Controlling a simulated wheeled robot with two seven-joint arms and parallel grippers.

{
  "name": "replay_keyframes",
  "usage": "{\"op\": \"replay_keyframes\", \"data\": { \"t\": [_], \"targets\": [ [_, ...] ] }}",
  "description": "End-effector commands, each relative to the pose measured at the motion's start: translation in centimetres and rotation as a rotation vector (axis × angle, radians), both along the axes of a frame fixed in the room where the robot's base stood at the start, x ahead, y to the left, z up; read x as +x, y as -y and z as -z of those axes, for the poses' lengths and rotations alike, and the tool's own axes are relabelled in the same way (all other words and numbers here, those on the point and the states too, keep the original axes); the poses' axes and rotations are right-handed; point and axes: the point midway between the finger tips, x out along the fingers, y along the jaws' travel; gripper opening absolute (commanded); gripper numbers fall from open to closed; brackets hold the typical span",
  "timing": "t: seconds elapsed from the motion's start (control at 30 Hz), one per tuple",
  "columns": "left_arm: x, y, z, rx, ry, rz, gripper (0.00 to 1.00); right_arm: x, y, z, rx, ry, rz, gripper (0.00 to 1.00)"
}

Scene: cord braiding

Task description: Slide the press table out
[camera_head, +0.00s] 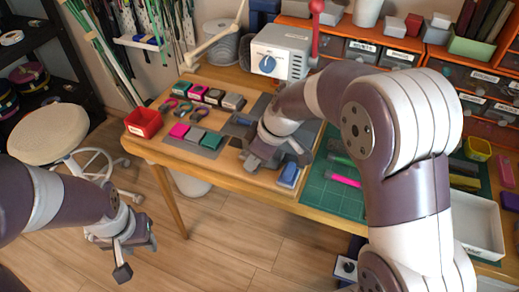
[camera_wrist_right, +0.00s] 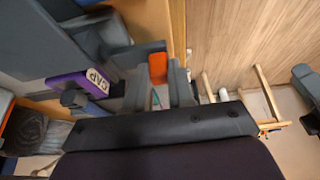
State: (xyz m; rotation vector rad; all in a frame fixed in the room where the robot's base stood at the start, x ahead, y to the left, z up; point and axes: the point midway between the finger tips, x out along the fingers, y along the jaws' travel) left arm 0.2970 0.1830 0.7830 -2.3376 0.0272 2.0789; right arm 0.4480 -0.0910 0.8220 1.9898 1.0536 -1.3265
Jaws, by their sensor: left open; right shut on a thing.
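The press (camera_head: 283,55) is a grey machine with a blue dial and a red-knobbed lever, at the back of the wooden bench. Its table is not clearly told apart; my right arm covers much of the area in front. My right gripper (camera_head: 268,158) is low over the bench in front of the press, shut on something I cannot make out. In the right wrist view an orange-red piece (camera_wrist_right: 158,68) shows around its fingers; I cannot tell if it is held or beyond. My left gripper (camera_head: 133,258) is open and empty over the floor.
A green mat (camera_head: 330,195) and white tray (camera_head: 470,225) are right. A stool (camera_head: 48,134) stands at left.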

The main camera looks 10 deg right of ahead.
Motion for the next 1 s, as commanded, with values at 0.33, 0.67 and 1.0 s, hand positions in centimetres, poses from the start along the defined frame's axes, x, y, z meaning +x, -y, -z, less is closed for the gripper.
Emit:
{"op": "replay_keyframes", "data": {
  "t": [0.33, 0.67, 1.0],
  "targets": [
    [0.0, 0.0, -0.1, 0.0, 0.0, 0.0, 0.43, -0.1, -0.1, 0.0, 0.002, -0.005, -0.001, 0.49],
    [0.0, 0.0, -0.3, 0.0, 0.0, 0.0, 0.43, -0.1, 0.2, -0.7, 0.002, -0.003, 0.0, 0.49],
    [0.0, 0.0, -2.1, 0.0, 0.0, 0.0, 0.43, -2.0, 2.9, -8.8, 0.002, -0.001, 0.001, 0.49]
  ]
}}
